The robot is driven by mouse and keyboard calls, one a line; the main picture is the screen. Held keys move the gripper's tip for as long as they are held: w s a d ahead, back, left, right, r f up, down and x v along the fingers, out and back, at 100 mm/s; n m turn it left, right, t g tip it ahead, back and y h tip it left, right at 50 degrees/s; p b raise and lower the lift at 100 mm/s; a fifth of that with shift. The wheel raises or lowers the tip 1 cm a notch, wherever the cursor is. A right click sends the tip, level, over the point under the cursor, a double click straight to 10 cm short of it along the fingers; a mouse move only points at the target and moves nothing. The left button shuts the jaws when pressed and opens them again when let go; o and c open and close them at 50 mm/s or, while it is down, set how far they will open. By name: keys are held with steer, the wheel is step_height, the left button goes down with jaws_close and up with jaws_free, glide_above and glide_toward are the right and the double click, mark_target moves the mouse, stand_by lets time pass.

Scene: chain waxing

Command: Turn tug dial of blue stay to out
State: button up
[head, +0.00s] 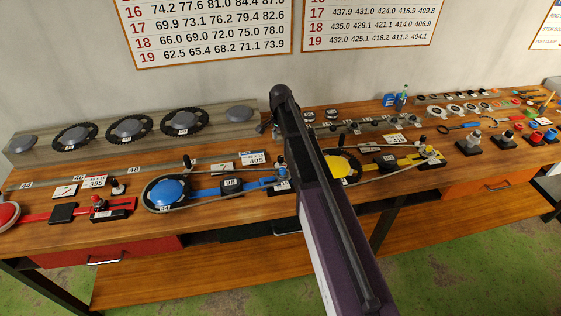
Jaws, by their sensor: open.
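The blue stay (205,191) lies on the bench left of my arm, with a blue dome (167,191) at its left end and a chain looped around it. A black block (231,186) marked 98 sits on its bar. A blue upright fitting (281,174) stands at its right end, close to my arm, which partly hides that end. A sign marked 405 (252,158) stands behind the stay. I cannot make out the tug dial or its setting. My gripper is not visible; my dark and purple arm crosses the middle of the view.
A red stay (75,211) lies to the left and a yellow stay (369,166) to the right. Chainrings (184,121) rest on a grey rack at the back. Small tools and a green bottle (401,101) stand at the right. Bare wood (210,222) runs along the front edge.

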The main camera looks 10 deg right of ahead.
mark_target(281, 157)
steer(key=shift+f+b, duration=4.4)
steer(key=shift+f, duration=0.3)
steer(key=shift+c, duration=0.2)
jaws_close()
